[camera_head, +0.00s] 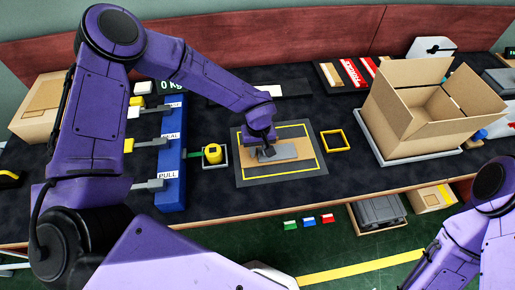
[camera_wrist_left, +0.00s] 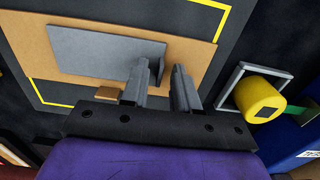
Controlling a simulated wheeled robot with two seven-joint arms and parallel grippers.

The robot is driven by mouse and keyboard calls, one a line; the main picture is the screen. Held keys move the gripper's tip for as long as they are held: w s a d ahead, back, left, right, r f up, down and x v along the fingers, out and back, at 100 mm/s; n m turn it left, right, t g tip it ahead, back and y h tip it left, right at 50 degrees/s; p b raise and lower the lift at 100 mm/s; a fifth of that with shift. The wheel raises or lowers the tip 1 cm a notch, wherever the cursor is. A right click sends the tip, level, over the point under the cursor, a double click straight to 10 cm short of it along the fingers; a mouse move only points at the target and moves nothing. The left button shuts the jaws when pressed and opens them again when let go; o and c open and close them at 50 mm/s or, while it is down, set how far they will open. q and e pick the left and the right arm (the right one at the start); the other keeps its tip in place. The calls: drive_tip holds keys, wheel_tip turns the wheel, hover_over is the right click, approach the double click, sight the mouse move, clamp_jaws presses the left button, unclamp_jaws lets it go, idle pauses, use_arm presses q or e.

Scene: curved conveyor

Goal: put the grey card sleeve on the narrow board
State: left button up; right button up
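The grey card sleeve (camera_head: 285,151) lies flat over the tan narrow board (camera_head: 254,172), inside a yellow outline on a grey mat (camera_head: 246,138). In the left wrist view the sleeve (camera_wrist_left: 95,52) also shows over the board (camera_wrist_left: 190,62), with board visible around it. My left gripper (camera_head: 263,152) is low at the sleeve's left end in the head view. In the wrist view its fingers (camera_wrist_left: 162,82) are apart with nothing between them; one is close beside the sleeve's end, contact unclear. My right arm shows at the lower right, its gripper out of view.
A yellow button (camera_head: 213,153) in a square frame stands left of the mat, before a blue lever panel (camera_head: 171,150). A small yellow frame (camera_head: 335,140) lies right of the mat. An open cardboard box (camera_head: 402,110) stands farther right. Dark tabletop is clear in front of the mat.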

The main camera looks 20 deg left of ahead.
use_arm(q)
wheel_tip(320, 180, up, 12)
drive_tip(key=shift+b, duration=0.35)
drive_tip(key=shift+s+a+r, duration=0.1)
